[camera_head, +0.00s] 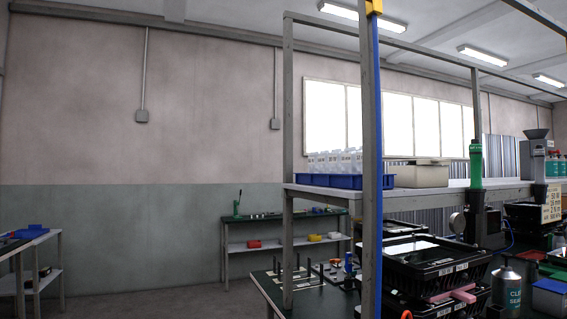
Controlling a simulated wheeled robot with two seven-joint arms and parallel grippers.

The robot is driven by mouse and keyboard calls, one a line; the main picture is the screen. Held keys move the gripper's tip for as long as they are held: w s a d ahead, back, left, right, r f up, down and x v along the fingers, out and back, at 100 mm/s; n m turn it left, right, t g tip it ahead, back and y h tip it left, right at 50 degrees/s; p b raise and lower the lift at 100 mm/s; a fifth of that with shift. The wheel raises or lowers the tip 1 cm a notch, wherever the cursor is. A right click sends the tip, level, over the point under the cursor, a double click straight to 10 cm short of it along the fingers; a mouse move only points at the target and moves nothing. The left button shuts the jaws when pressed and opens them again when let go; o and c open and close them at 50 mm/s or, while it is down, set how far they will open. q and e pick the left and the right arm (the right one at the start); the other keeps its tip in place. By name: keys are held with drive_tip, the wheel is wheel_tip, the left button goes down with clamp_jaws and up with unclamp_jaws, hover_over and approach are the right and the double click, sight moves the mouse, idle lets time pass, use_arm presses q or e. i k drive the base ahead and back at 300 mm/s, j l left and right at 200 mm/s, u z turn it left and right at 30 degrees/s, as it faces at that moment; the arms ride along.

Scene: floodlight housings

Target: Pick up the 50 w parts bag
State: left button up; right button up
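I cannot pick out a bag marked 50 w in the camera_head view. Several pale, translucent items (335,160) stand in a row in a blue tray (345,181) on the upper shelf. They may be bags, but their markings are too small to read. Neither of my grippers is in view.
A beige box (422,174) sits beside the blue tray on the shelf (405,194). A blue and grey upright post (372,150) stands in front of the shelf. Black crates (430,268), a green-topped tool (476,165) and a label card (552,205) are at right. Open floor (180,300) lies at left.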

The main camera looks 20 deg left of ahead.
sight(313, 165)
drive_tip(key=i+j, duration=0.1)
drive_tip(key=j, duration=0.65)
drive_tip(key=i+j, duration=0.15)
drive_tip(key=j, duration=0.25)
drive_tip(key=i+j, duration=0.1)
drive_tip(key=j, duration=0.25)
